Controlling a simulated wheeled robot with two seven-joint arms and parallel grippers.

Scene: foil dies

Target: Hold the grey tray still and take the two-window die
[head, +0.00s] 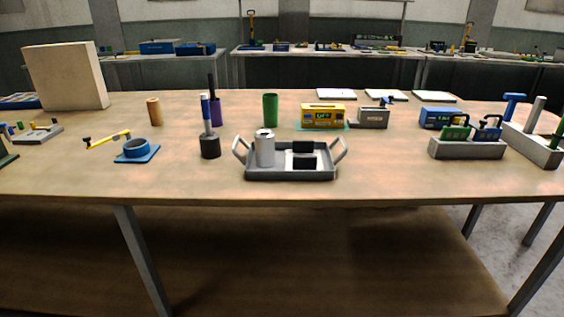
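The grey tray (290,176) stands near the front edge of the table, at the middle of the view, with a raised handle at each end. A pale grey cylinder (265,152) stands upright in its left part. In its right part are two dark rectangular patches, one behind (303,147) and one in front (303,163), with light surface around them. I cannot tell whether these are separate blocks or openings in one die, so I cannot pick out the two-window die for sure. Neither of my grippers shows, and nothing touches the tray handles.
A dark holder (210,147) with upright tools stands left of the tray. A green cylinder (270,110) and a yellow box (323,115) stand behind. A grey rack (466,149) is at right. Table between tray and rack is clear.

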